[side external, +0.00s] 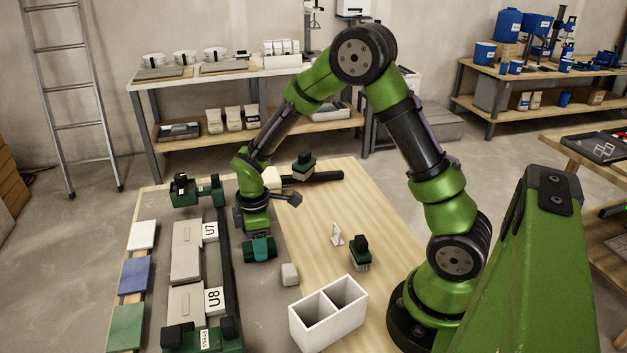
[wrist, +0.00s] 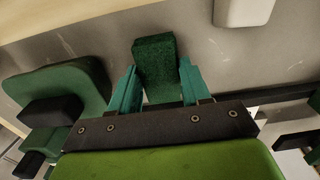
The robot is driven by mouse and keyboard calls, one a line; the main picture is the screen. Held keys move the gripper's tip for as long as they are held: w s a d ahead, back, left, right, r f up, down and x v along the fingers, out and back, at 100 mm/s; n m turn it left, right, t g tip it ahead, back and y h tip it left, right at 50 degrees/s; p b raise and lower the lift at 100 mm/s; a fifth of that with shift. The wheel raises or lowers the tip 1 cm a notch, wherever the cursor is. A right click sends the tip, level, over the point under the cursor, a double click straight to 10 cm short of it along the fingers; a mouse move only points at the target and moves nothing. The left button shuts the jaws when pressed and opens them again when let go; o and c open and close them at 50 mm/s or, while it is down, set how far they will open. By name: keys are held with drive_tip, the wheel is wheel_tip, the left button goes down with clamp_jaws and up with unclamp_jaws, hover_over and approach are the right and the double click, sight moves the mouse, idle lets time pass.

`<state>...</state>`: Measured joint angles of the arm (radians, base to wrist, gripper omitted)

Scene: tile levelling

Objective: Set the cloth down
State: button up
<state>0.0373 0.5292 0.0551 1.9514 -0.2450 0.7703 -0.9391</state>
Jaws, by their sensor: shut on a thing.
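My gripper (side external: 258,249) is low over the grey strip, just right of the dark rail of the tile fixture. In the wrist view its two teal fingers (wrist: 158,88) are shut on a dark green, rough-textured pad, which I take to be the cloth (wrist: 154,60). The cloth sticks out past the fingertips, with the grey surface behind it. I cannot tell whether it touches that surface. In the side view the cloth cannot be made out clearly from the fingers.
A pale block (side external: 290,274) lies near my gripper. The fixture holds grey tiles (side external: 186,250) beside labels U7 and U8. White, blue and green tiles (side external: 135,274) lie at left. A white two-part bin (side external: 328,314) and a black-handled green tool (side external: 360,254) stand right.

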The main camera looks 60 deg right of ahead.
drive_tip(key=o, duration=1)
drive_tip(key=shift+f, duration=0.15)
drive_tip(key=shift+o, duration=0.2)
wheel_tip(320, 180, up, 12)
drive_tip(key=s+a+r+m+t+y, duration=0.1)
drive_tip(key=s+r+m+t, duration=0.2)
drive_tip(key=s+r+m, duration=0.2)
drive_tip(key=s+a+r+m+t+y, duration=0.1)
drive_tip(key=s+a+r+m+t, duration=0.1)
drive_tip(key=s+r+m+t, duration=0.2)
drive_tip(key=s+r+m, duration=0.2)
drive_tip(key=s+m, duration=0.2)
drive_tip(key=s, duration=0.2)
drive_tip(key=shift+s+r, duration=0.25)
drive_tip(key=shift+s, duration=0.15)
